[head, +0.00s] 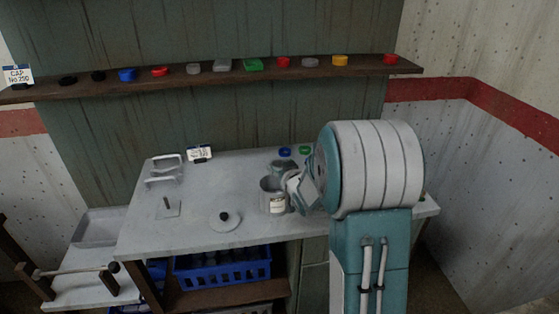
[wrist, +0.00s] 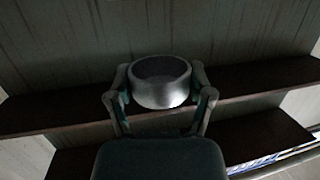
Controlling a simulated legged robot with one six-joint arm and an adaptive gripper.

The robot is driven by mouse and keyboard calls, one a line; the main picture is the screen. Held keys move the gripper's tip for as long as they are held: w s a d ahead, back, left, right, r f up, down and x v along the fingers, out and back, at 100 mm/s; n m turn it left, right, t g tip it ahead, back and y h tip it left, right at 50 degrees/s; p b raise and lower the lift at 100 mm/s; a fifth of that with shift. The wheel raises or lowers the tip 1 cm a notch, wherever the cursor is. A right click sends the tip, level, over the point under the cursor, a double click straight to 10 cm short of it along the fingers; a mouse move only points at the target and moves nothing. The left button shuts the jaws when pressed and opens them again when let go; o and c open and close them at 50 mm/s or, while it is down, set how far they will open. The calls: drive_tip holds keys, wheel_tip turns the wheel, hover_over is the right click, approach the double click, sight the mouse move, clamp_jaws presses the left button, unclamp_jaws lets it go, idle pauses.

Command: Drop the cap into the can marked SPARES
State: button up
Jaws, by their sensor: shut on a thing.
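My gripper (wrist: 161,92) is shut on a grey round cap (wrist: 160,88), its hollow side facing up in the wrist view. In the head view my arm hides most of the gripper (head: 298,185), which is above the bench beside a grey open can (head: 270,196). This can has a pale label, too small to read. A second grey can (head: 284,166) stands behind it, partly hidden, and no label shows on it. I cannot tell which can is marked SPARES. The cap cannot be made out clearly in the head view.
The bench (head: 190,225) holds a disc with a black knob (head: 224,217), a small stand (head: 168,208), metal handles (head: 164,170) and blue and green caps (head: 304,150). The wall shelf (head: 200,80) carries several coloured caps. A blue crate (head: 222,268) sits below. The bench's front left is clear.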

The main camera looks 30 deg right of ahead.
drive_tip(key=shift+d+f, duration=0.1)
drive_tip(key=o, duration=1)
drive_tip(key=v, duration=1.2)
drive_tip(key=shift+f, duration=0.1)
